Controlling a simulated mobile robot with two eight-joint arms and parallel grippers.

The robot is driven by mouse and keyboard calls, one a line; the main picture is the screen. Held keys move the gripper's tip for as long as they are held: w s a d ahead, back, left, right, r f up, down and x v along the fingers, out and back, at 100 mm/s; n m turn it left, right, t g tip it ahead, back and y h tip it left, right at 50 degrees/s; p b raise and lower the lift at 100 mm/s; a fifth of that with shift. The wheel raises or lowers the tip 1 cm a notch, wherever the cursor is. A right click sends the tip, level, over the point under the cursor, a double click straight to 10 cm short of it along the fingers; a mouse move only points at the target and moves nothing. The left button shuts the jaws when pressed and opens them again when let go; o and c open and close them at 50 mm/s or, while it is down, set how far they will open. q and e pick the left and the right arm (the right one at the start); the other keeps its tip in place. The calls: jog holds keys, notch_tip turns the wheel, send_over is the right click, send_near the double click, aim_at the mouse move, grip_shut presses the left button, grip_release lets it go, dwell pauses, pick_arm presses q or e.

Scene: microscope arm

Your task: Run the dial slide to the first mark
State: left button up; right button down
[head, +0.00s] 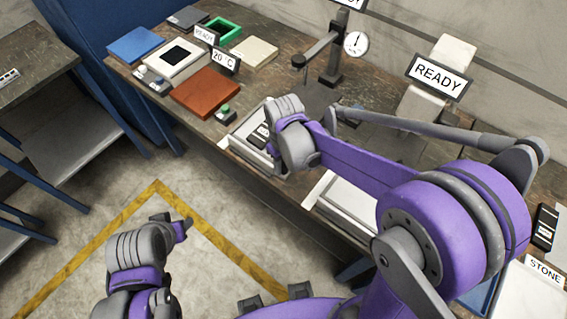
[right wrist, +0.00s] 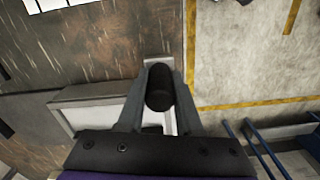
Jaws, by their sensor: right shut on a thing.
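A white round dial (head: 355,43) is mounted on a dark upright stand (head: 334,62) at the back of the bench. A horizontal arm (head: 316,48) reaches left from this stand. My right gripper (right wrist: 160,92) is shut on a black, round-ended piece (right wrist: 159,88), over or beside a pale block-like edge. I cannot tell whether this piece belongs to the dial slide, and no mark is readable. In the head view my right wrist hides the fingertips, near a white tray (head: 238,143) at the bench's front edge. My left arm is low at the left; its jaws are unclear.
A READY sign (head: 439,77) stands right of the dial. A red-brown block (head: 205,92), a blue block (head: 135,44) and a green frame (head: 222,30) lie at the bench's left. A STONE label (head: 545,271) is at the right. The floor before the bench is clear.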

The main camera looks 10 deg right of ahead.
jog(key=w+d, duration=0.2)
jog(key=d, duration=0.1)
jog(key=w+d, duration=0.3)
jog(key=d, duration=0.1)
jog(key=w+d+b, duration=0.1)
jog(key=w+d, duration=0.2)
jog(key=shift+d, duration=0.15)
jog(key=c, duration=0.6)
grip_release()
jog(key=shift+r, duration=0.1)
notch_tip(320, 180, up, 11)
jog(key=shift+f, duration=0.2)
